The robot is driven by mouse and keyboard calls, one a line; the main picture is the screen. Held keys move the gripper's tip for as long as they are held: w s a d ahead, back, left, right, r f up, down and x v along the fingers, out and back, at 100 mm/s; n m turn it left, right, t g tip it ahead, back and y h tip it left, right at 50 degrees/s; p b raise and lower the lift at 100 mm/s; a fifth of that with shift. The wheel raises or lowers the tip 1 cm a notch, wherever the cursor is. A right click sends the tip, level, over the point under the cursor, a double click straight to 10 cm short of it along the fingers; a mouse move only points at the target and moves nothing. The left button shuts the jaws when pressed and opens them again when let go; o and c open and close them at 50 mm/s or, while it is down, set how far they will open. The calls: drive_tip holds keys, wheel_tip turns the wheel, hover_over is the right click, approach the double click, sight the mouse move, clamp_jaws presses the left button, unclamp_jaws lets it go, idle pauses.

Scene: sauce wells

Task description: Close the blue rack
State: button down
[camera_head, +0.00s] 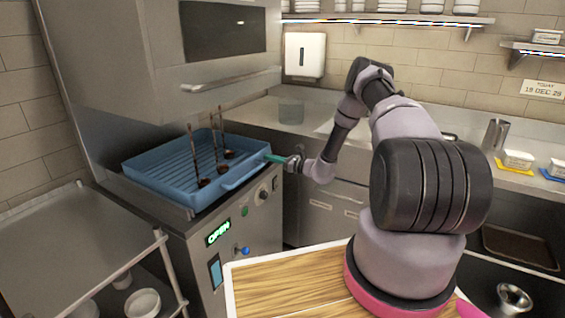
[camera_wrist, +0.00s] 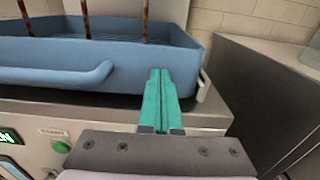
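The blue rack (camera_head: 165,190) is a shallow ribbed tray on top of the steel machine, sticking out in front of the upper housing. It also shows in the wrist view (camera_wrist: 40,55), with a bar handle (camera_wrist: 60,76) on its front wall. Several brown ladles (camera_head: 220,135) stand in it. My gripper (camera_head: 272,157) is at the rack's front right corner. In the wrist view its teal fingers (camera_wrist: 159,80) lie side by side, shut with nothing between them, right of the handle. The tips overlap the front wall; I cannot tell whether they touch it.
The machine's front has a green OPEN display (camera_head: 218,232), knobs and a blue-tipped lever (camera_head: 243,250). A steel cart (camera_head: 75,245) stands at the left. A steel counter (camera_head: 300,115) runs behind my arm. A gap separates the machine from a cabinet (camera_wrist: 265,90) at the right.

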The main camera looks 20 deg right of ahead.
drive_tip(key=x, duration=0.8)
drive_tip(key=shift+s, duration=0.1)
drive_tip(key=shift+w+a+r, duration=0.1)
drive_tip(key=shift+w+a, duration=0.1)
